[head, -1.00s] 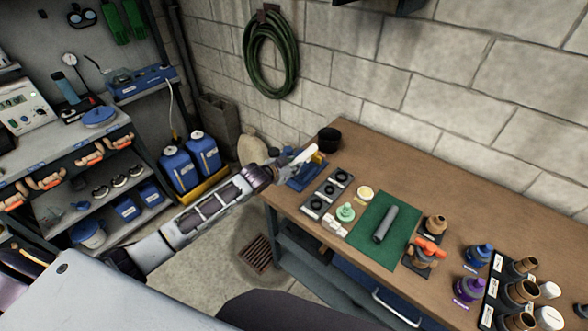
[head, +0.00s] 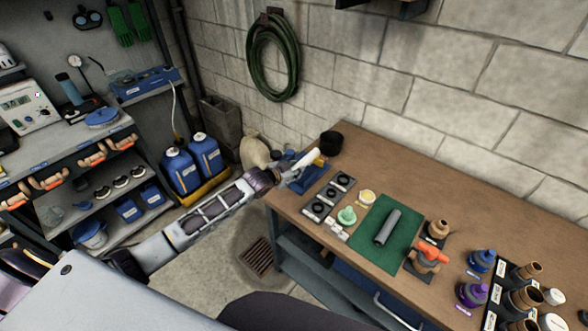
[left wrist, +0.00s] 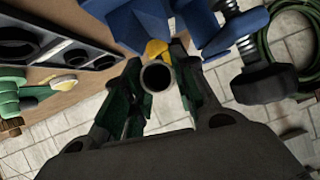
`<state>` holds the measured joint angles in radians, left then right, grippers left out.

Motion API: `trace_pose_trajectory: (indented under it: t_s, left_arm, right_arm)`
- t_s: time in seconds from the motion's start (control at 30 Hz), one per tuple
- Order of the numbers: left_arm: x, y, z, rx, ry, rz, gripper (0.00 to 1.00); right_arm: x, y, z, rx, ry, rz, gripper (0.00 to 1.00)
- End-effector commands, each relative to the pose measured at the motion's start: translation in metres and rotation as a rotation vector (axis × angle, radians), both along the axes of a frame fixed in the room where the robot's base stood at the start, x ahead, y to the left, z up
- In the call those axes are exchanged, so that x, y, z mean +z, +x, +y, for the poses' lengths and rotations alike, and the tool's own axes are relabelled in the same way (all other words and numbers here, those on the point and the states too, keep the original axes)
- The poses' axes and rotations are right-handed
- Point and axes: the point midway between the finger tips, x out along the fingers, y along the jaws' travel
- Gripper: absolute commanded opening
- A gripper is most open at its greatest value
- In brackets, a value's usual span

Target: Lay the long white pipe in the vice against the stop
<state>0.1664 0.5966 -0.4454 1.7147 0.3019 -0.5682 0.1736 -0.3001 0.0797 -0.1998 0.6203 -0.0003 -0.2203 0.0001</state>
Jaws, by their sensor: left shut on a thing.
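The white pipe (head: 305,161) is in my left gripper (head: 288,170) at the far left corner of the bench. The left wrist view shows the pipe (left wrist: 157,76) end-on as an open round end between the dark fingers of the gripper (left wrist: 160,90). The blue vice (head: 308,180) is just beside and below the pipe. Its blue body (left wrist: 140,22) fills the top of the left wrist view. A yellow piece, perhaps the stop (left wrist: 156,48), shows just past the pipe's end. I cannot tell whether the pipe touches the vice or the yellow piece. My right gripper is not in view.
A black cup (head: 331,143) stands behind the vice. A black ring tray (head: 329,198) and a green mat (head: 372,243) with a grey cylinder (head: 387,227) lie in front of it. Fittings crowd the right. Bench behind the mat is clear.

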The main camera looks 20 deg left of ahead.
Motion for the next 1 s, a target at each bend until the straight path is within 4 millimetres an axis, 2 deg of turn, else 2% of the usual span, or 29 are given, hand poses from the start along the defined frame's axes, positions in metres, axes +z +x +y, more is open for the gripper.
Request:
trace_pose_trajectory:
  t_s: [0.17, 1.0]
  left_arm:
    - [-0.012, 0.000, 0.000, 0.000, 0.000, 0.000, 0.03]
    - [-0.058, 0.000, 0.000, -0.001, 0.001, -0.001, 0.03]
  right_arm:
    - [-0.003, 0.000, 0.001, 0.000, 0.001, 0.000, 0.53]
    - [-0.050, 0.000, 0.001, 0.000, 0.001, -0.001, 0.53]
